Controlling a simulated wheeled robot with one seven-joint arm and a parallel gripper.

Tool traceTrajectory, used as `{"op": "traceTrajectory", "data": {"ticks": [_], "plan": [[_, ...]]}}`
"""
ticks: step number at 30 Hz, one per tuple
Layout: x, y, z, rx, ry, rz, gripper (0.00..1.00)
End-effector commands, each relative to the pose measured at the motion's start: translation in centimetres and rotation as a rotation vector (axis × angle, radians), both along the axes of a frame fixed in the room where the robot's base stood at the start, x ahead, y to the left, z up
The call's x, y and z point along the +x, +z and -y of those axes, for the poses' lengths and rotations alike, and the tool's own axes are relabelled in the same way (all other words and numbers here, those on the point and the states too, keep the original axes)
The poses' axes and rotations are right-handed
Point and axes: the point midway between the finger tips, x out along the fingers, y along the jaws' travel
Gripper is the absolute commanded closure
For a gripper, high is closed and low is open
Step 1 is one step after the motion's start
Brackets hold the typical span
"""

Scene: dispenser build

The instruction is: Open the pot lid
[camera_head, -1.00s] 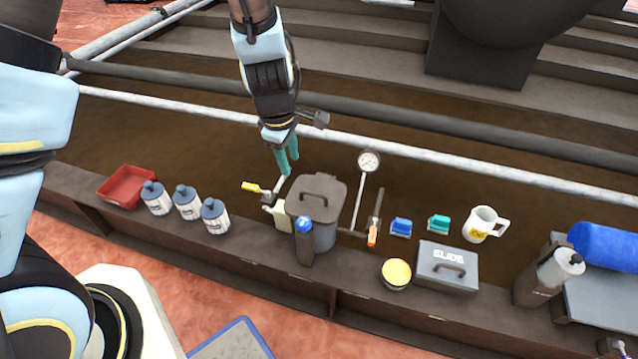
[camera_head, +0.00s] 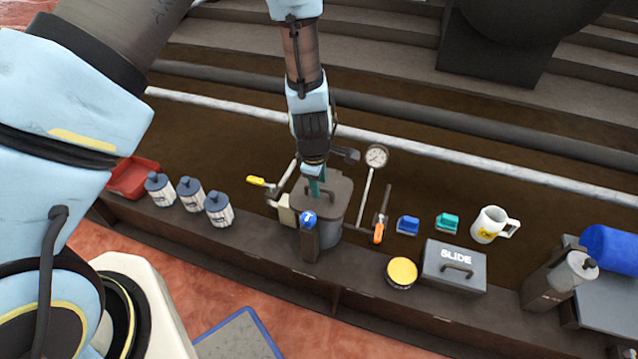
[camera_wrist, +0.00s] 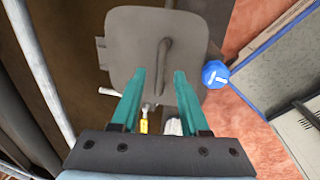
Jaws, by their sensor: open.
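The pot is a grey container (camera_head: 333,232) standing on the dark ledge. Its grey lid (camera_head: 338,197) lies flat on top, closed, with a raised bar handle (camera_wrist: 163,62). My gripper (camera_head: 317,186) is over the left part of the lid in the head view. In the wrist view its teal fingers (camera_wrist: 158,78) are open and parted, with the near end of the lid handle between their tips as seen from above. I cannot tell whether the fingers touch the handle or the lid.
A dark bottle with a blue cap (camera_head: 309,218) stands right in front of the pot. A yellow-handled valve (camera_head: 256,180) is to its left, and a gauge (camera_head: 377,157) and orange-tipped lever (camera_head: 379,232) to its right.

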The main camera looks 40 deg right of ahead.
Motion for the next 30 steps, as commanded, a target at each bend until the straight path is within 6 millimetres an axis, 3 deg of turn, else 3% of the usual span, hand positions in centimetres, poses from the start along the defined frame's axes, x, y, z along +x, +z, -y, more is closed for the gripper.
{"op": "traceTrajectory", "data": {"ticks": [10, 21, 30], "plan": [[0.03, -0.32, 0.07, -0.001, 0.000, 0.001, 0.56], [0.02, -0.32, 0.05, 0.000, 0.000, 0.000, 0.98], [0.02, -0.31, 0.05, 0.000, 0.000, 0.000, 1.00]]}}
